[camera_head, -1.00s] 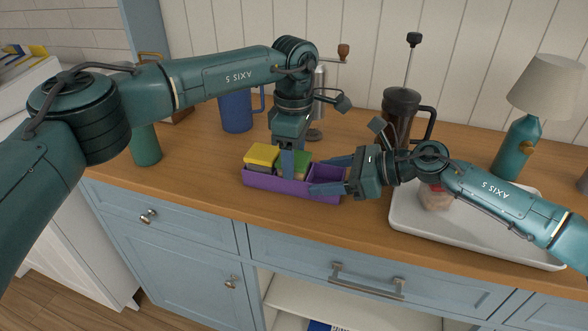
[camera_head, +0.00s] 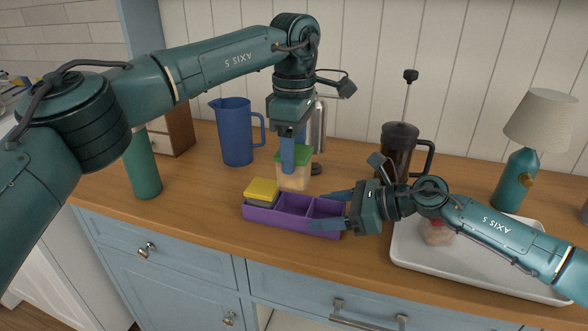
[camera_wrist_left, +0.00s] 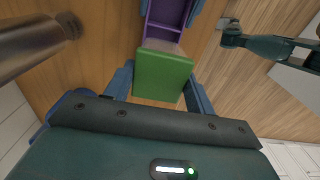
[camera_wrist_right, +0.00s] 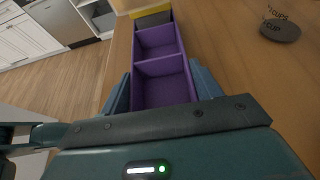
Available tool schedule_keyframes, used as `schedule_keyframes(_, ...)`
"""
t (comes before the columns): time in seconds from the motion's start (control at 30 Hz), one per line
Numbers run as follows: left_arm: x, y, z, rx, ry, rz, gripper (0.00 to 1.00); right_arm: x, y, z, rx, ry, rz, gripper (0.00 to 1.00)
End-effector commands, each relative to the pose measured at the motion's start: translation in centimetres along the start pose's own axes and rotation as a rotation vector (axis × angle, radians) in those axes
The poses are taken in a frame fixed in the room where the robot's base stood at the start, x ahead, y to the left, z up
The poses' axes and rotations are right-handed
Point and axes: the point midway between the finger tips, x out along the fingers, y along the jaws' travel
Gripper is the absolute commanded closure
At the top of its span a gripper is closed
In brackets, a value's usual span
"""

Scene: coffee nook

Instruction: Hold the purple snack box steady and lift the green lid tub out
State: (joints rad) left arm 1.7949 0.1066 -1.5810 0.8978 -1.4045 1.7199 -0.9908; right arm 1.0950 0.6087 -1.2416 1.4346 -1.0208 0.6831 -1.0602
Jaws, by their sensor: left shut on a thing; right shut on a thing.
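The purple snack box (camera_head: 283,221) stands on the counter, and in the right wrist view (camera_wrist_right: 160,66) two of its compartments are empty. A yellow lid tub (camera_head: 262,190) sits in its left compartment. My right gripper (camera_head: 332,208) is shut on the box's right end. The green lid tub (camera_head: 293,179), clear-sided, hangs in my left gripper (camera_head: 289,160) above and behind the box. In the left wrist view the green lid (camera_wrist_left: 163,74) is between the fingers, with the box beyond it.
A blue pitcher (camera_head: 236,133) and a metal grinder stand behind the tub. A French press (camera_head: 399,150) is behind my right gripper. A white tray (camera_head: 471,262) lies at right, and a green bottle (camera_head: 142,167) stands at left.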

Motion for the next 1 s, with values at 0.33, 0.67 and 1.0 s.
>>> schedule_keyframes(0.33,-0.8,0.0,0.0,0.0,-0.001,0.0,0.69,0.0,0.0,0.0,0.0,0.001,0.0,0.61)
schedule_keyframes(0.67,-0.8,0.0,0.0,0.0,-0.001,0.0,0.69,0.0,0.0,0.0,0.0,0.0,0.0,0.11)
schedule_keyframes(1.0,-0.8,0.0,0.0,0.0,-0.001,0.0,0.69,-1.0,-0.1,-0.1,0.001,0.001,-0.003,0.11)
